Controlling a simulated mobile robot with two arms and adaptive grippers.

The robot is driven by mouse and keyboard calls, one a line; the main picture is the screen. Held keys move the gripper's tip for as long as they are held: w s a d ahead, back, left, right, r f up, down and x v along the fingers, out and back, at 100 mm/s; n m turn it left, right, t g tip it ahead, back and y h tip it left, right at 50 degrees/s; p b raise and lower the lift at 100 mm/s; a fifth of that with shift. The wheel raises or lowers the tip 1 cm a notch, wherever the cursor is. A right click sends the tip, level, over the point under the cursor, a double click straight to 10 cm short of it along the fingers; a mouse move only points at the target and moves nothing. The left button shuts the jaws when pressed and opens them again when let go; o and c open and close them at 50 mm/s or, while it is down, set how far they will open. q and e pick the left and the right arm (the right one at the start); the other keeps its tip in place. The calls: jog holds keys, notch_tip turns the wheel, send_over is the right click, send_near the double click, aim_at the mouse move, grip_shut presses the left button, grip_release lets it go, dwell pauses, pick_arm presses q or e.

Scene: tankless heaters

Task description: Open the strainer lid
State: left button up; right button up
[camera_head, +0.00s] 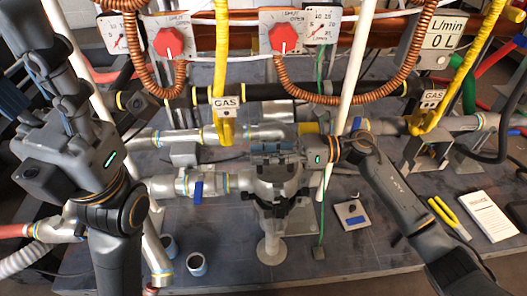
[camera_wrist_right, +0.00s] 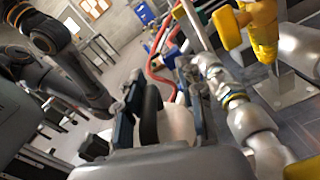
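The strainer (camera_head: 278,187) is a silver pipe body at the middle of the bench, upright in the head view. A black clamp-like part (camera_head: 278,207) shows on its front. My right gripper (camera_head: 272,152) reaches in from the right over the strainer's top and hides most of the lid. In the right wrist view its fingers (camera_wrist_right: 163,108) stand apart, on either side of a dark curved handle (camera_wrist_right: 149,114). A pale rounded part lies beside the handle, with some space towards the right finger. My left gripper (camera_head: 55,85) is at the upper left, away from the strainer; its fingers are not clear.
Yellow gas pipes (camera_head: 223,70) and coiled copper hoses (camera_head: 292,85) hang behind the strainer. A blue-handled valve (camera_head: 197,192) is left of it. Cups (camera_head: 196,264), a yellow tool (camera_head: 444,212) and a white booklet (camera_head: 488,215) lie on the bench.

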jog(key=d, duration=1.2)
jog(key=shift+s, duration=0.1)
